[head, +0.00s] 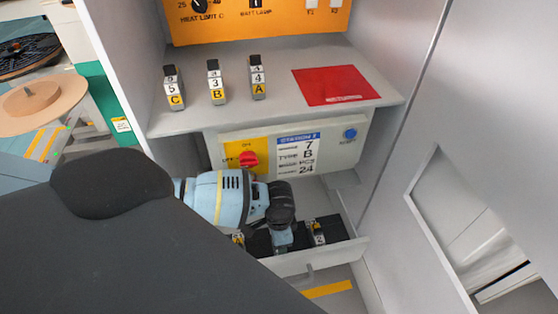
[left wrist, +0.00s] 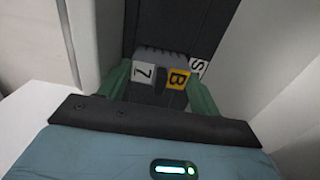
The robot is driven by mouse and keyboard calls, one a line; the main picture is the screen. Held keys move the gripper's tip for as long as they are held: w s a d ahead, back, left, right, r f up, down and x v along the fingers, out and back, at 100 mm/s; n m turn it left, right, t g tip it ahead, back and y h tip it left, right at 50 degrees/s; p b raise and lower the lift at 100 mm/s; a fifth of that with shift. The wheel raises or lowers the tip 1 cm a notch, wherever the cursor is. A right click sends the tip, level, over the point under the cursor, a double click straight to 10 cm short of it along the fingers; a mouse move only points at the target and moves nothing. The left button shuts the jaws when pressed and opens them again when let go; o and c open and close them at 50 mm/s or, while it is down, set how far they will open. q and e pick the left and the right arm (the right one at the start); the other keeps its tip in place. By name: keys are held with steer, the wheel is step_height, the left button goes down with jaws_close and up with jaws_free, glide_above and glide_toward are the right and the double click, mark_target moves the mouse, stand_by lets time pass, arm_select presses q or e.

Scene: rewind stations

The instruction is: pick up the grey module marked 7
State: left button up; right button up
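A grey module (left wrist: 160,58) sits between the green fingers of my left gripper (left wrist: 160,88) in the left wrist view. It has a white label that looks like a turned 7 and a yellow label B. The fingers stand close along its two sides; I cannot tell whether they touch it. In the head view my left gripper (head: 283,236) points down into the open drawer (head: 318,258) and hides this module. Another module (head: 318,232), seemingly marked 2, stands right of it in the drawer. My right gripper is not in view.
Three modules, marked C (head: 173,88), B (head: 216,83) and A (head: 257,77), stand on the shelf above, beside a red patch (head: 336,85). A panel with a red switch (head: 249,159) and a station card (head: 297,155) overhangs the drawer. Grey walls flank it.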

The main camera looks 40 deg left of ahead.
arm_select(q)
steer(key=c, duration=0.4)
steer(key=shift+c, duration=0.2)
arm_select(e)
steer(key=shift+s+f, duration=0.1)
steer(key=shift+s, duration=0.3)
